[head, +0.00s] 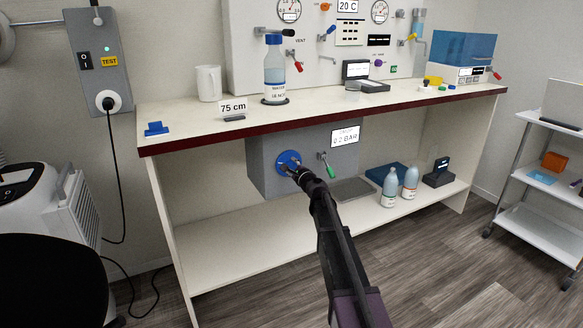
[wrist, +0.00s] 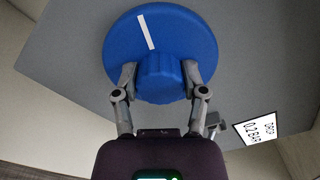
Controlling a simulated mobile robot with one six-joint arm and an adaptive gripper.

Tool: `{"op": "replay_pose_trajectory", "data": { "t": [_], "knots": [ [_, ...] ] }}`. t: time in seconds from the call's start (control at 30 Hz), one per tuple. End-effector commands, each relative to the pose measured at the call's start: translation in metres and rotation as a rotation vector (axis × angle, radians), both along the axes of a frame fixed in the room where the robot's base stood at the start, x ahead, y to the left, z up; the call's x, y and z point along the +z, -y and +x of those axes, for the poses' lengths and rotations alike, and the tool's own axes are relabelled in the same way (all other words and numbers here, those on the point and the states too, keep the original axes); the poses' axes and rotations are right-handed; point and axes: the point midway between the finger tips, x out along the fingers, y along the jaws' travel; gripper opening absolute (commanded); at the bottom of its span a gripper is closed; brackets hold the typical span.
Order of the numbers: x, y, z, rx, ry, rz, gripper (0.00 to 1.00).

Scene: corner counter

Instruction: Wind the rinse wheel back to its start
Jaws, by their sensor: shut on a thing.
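The rinse wheel (head: 287,158) is a blue disc on the front of a grey box (head: 262,172) under the counter. In the wrist view the blue wheel (wrist: 190,35) has a raised ribbed hub and a white mark near its top, tilted slightly left. My gripper (head: 299,171) reaches up to the wheel. In the wrist view my gripper (wrist: 160,82) has a finger on each side of the hub, shut on it. The hub's far side is hidden.
The dark red counter edge (head: 200,142) runs above. Bottles (head: 390,188) stand on the lower shelf at right. The shelf's left part is clear.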

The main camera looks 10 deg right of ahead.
Motion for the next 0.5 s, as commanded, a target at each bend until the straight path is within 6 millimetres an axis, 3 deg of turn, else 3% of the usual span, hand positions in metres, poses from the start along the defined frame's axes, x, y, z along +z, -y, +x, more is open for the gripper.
{"op": "replay_pose_trajectory", "data": {
  "t": [0.5],
  "knots": [
    [-0.0007, -0.0014, 0.0074, -0.002, 0.152, -0.464, 0.09]
  ]
}}
